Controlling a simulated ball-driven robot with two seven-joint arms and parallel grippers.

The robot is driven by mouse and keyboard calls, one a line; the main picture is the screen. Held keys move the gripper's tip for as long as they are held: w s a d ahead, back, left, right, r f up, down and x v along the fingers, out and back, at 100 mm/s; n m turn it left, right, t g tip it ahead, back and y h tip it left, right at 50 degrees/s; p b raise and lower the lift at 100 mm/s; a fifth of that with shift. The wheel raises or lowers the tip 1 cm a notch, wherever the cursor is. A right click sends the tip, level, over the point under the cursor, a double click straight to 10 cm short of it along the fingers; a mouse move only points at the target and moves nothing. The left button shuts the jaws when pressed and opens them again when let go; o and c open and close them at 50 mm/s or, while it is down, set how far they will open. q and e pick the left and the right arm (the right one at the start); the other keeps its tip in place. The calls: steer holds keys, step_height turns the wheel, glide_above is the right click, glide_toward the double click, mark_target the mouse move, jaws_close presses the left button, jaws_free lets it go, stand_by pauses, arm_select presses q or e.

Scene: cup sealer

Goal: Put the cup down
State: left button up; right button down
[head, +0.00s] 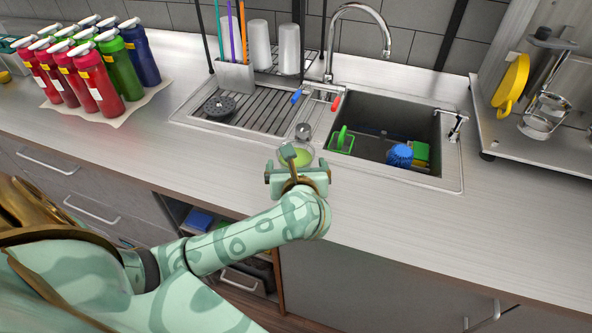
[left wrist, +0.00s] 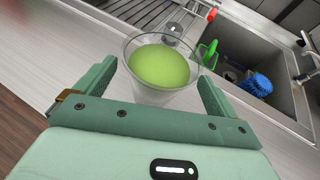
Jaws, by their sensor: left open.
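A clear cup with green contents (left wrist: 160,68) stands between the spread fingers of my left gripper (left wrist: 157,85) in the left wrist view. The gripper is open, with a gap visible between the cup and at least the right finger. In the head view the cup (head: 305,155) shows at the counter's edge of the sink unit, partly hidden behind my left gripper (head: 290,160). The cup looks upright; whether its base touches the counter is hidden. My right gripper is not in view.
The sink (head: 370,135) lies just right of the cup, holding a blue brush (head: 399,155) and a green-handled item (head: 341,140). The drainboard (head: 245,115) is behind. A cup sealer (head: 545,100) stands at the right. Counter is clear left of my gripper (head: 190,155).

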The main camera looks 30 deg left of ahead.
mark_target(296, 161)
arm_select(q)
steer(key=x, duration=0.3)
steer(key=shift+a+f, duration=0.1)
steer(key=shift+f, duration=0.05)
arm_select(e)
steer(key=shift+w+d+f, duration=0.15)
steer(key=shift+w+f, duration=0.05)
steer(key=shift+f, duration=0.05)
